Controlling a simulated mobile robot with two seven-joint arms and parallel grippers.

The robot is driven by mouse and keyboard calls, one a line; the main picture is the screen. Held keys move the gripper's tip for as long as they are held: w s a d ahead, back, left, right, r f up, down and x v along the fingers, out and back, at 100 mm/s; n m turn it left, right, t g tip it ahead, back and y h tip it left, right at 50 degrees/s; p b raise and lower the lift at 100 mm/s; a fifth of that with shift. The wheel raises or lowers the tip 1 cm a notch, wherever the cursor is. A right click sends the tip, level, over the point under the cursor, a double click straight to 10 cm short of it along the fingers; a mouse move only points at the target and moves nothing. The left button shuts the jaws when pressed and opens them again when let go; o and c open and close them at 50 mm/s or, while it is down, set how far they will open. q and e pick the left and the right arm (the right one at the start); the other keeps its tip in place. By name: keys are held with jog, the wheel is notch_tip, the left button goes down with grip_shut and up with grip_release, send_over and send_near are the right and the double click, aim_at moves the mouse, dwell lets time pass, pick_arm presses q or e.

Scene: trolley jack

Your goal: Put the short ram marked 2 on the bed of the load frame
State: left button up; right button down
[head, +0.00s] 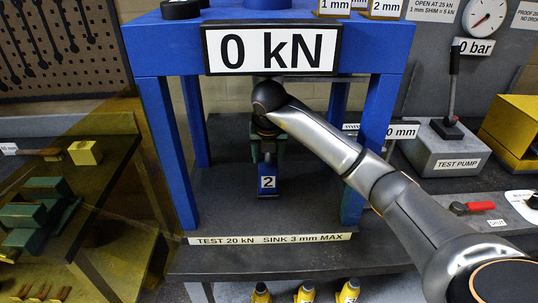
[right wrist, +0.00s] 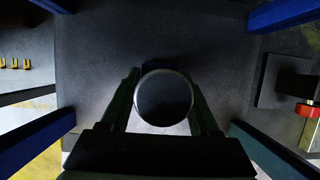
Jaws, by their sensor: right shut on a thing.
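The short ram marked 2 (head: 267,180) is blue with a white label and stands upright inside the blue load frame (head: 165,145). My right gripper (head: 268,152) reaches in from the right and is shut on the ram from above. In the right wrist view the ram's round dark top (right wrist: 163,98) sits between the two fingers. The dark bed (head: 225,212) lies beneath it. I cannot tell whether the ram's foot touches the bed or is slightly above it. My left gripper is not in view.
Blue posts stand at the bed's corners, and my right arm passes close to the front right one. The bed around the ram is clear. The test pump (head: 455,160) stands to the right, and several yellow-topped things (head: 305,292) stand below the front edge.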

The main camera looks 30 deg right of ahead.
jog(key=c, duration=0.6)
grip_release()
jog(key=shift+f, duration=0.1)
jog(key=o, duration=0.5)
jog(key=shift+r, duration=0.25)
jog(key=shift+s+a+r+b, duration=0.25)
jog(key=shift+s+r+b, duration=0.15)
jog(key=shift+r, duration=0.2)
jog(key=shift+s+a+r+b, duration=0.3)
jog(key=shift+s+r, duration=0.15)
jog(key=shift+r, duration=0.15)
jog(key=shift+s+a+r, duration=0.1)
jog(key=shift+s+a, duration=0.85)
jog(key=shift+s, duration=0.65)
jog(key=shift+s+a+f, duration=0.1)
jog(key=shift+s+a, duration=0.85)
jog(key=shift+s, duration=0.65)
jog(key=shift+s+a+r, duration=0.1)
jog(key=shift+s+a, duration=0.85)
jog(key=shift+s, duration=0.65)
